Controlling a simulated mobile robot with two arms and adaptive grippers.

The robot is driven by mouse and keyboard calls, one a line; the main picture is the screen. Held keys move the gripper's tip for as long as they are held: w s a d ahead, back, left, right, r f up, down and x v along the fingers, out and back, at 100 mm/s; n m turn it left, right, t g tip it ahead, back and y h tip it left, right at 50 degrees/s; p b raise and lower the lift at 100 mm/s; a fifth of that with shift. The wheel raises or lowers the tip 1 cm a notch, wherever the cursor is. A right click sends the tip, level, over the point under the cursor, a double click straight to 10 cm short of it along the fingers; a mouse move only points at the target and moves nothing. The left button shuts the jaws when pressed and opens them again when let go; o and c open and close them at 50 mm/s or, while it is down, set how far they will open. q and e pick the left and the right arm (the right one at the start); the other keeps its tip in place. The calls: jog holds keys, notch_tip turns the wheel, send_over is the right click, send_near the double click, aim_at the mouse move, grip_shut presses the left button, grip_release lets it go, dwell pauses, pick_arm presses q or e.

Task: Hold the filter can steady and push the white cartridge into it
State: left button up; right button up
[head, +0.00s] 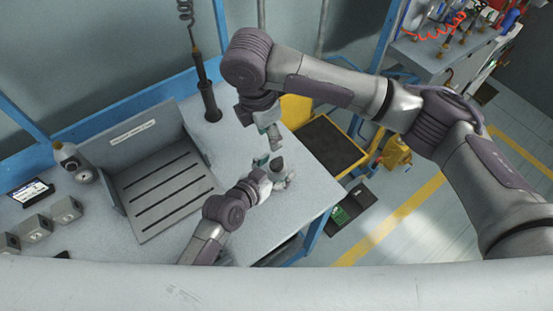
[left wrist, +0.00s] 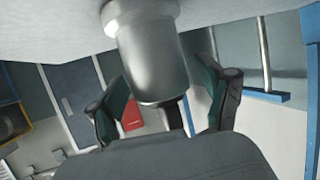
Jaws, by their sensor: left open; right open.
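The filter can shows in the left wrist view as a grey metal cylinder (left wrist: 152,55) and in the head view as a small dark round shape (head: 277,164) near the bench's right end. My left gripper (head: 275,171) is open, its fingers on either side of the can. In the left wrist view my left gripper (left wrist: 165,98) shows gaps between its green-padded fingers and the can. My right gripper (head: 270,133) is open above and behind the can in the head view; I see nothing held in it. I cannot make out the white cartridge in either view.
A slotted grey tray (head: 165,195) with a raised back stands left of the grippers. Several grey blocks (head: 38,227) and a dark labelled box (head: 32,192) are at the far left. A hanging tool (head: 208,100) is behind. The bench's right front area is bare.

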pick_arm(q)
jog(key=shift+s+a, duration=0.1)
jog(key=v, duration=1.1)
jog(key=shift+s+a, duration=0.25)
jog(key=shift+s, duration=0.05)
jog(key=shift+d+r, duration=0.1)
jog(key=shift+d, duration=0.05)
